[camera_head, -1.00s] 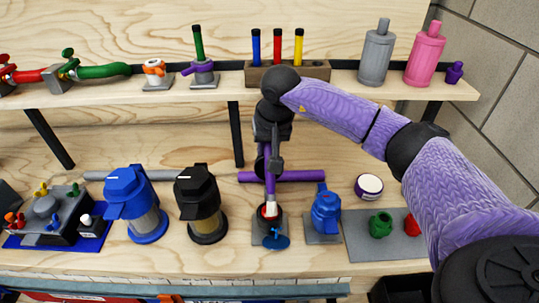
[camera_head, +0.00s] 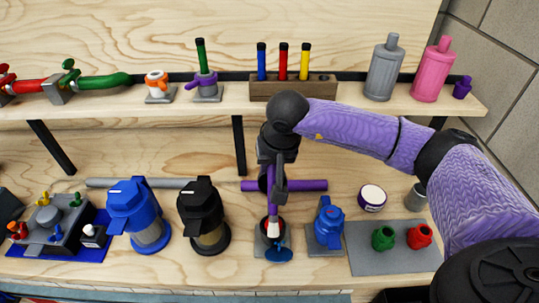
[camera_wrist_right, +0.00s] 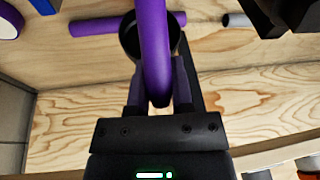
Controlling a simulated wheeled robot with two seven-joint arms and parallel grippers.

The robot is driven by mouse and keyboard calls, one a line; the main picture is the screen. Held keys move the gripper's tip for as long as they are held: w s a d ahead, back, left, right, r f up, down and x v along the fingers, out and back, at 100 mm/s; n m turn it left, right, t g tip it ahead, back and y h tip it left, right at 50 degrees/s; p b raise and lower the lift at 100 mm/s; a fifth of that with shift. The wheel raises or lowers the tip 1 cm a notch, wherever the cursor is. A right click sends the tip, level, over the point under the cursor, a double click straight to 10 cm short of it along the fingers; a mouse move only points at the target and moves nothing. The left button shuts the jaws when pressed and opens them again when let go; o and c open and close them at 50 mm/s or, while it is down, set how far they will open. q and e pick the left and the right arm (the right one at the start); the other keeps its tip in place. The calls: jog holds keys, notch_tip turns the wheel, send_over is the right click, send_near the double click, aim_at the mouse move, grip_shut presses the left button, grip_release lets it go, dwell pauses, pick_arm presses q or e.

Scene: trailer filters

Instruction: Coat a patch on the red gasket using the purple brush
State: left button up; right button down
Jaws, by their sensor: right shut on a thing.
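My right gripper (camera_head: 275,165) is shut on the purple brush (camera_head: 271,202) and points it downward. The brush handle also shows between the fingers in the right wrist view (camera_wrist_right: 154,50). The pale lower end of the brush is at the dark round housing with a blue valve handle (camera_head: 279,254). The red gasket (camera_head: 263,227) shows as a bit of red at the housing's mouth, partly hidden by the brush. Whether the tip touches it, I cannot tell. My left gripper is not in view.
A black filter (camera_head: 203,215) and a blue filter (camera_head: 140,212) stand left of the housing. A small blue unit (camera_head: 328,222) stands close on its right. A grey mat (camera_head: 365,262) holds green and red fittings. A purple pipe (camera_head: 305,185) lies behind. The upper shelf (camera_head: 225,103) carries bottles and tubes.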

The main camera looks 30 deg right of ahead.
jog(key=shift+w, duration=0.1)
notch_tip(320, 180, up, 6)
jog(key=p, duration=0.4)
jog(key=shift+a, duration=0.1)
notch_tip(320, 180, up, 3)
jog(key=shift+r+p, duration=0.1)
jog(key=shift+p, duration=1.15)
